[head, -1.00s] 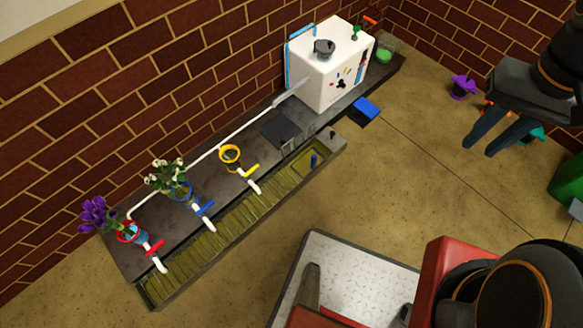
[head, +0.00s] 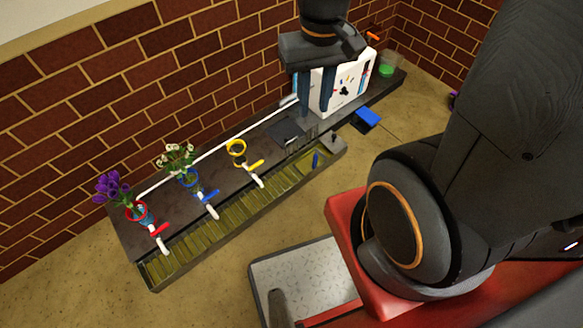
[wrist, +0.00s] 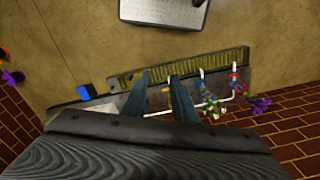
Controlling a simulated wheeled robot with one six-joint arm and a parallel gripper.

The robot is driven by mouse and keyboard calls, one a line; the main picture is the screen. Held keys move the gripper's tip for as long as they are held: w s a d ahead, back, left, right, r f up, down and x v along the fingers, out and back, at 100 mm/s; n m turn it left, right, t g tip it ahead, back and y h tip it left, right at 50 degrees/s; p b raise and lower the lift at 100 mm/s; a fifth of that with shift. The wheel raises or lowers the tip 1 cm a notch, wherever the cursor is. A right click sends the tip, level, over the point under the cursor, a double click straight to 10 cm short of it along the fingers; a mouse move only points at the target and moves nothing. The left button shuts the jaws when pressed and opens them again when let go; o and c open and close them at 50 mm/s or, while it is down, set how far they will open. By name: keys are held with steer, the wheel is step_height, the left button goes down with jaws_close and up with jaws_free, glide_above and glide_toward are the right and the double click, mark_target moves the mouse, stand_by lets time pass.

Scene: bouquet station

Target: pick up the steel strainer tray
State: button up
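My gripper (head: 315,108) is open and empty, with its two dark fingers pointing down in front of the white box. In the wrist view the fingers (wrist: 159,75) are apart, with nothing between them. A dark grey square piece with a slotted grey part beside it (head: 287,132) lies on the bench by the trough, left of and below the fingertips in the head view. It may be the steel strainer tray, but it is too small to tell for sure. In the wrist view my fingers and gripper body hide much of that area.
The white box (head: 345,90) stands behind the gripper, partly hidden. A yellow-green slatted trough (head: 215,232) runs along the bench. Red, blue and yellow ring holders (head: 236,148), two with flowers, stand to the left. A blue pad (head: 367,117) lies right of the bench.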

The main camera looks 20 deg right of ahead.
steer(key=w+d+f+m+b, duration=0.2)
steer(key=w+f+b, duration=0.45)
steer(key=f, duration=0.25)
steer(key=w+d+f+m+b, duration=0.2)
steer(key=w+f+b, duration=0.45)
steer(key=f, duration=0.35)
steer(key=m+b, duration=1)
steer(key=b, duration=1.6)
glide_above(315, 161)
steer(key=w, duration=0.1)
steer(key=f, duration=5.1)
steer(key=shift+w+d, duration=0.1)
steer(key=shift+d, duration=0.25)
steer(key=shift+f+b, duration=2.55)
steer(key=shift+f, duration=1.55)
steer(key=shift+r, duration=0.1)
jaws_close()
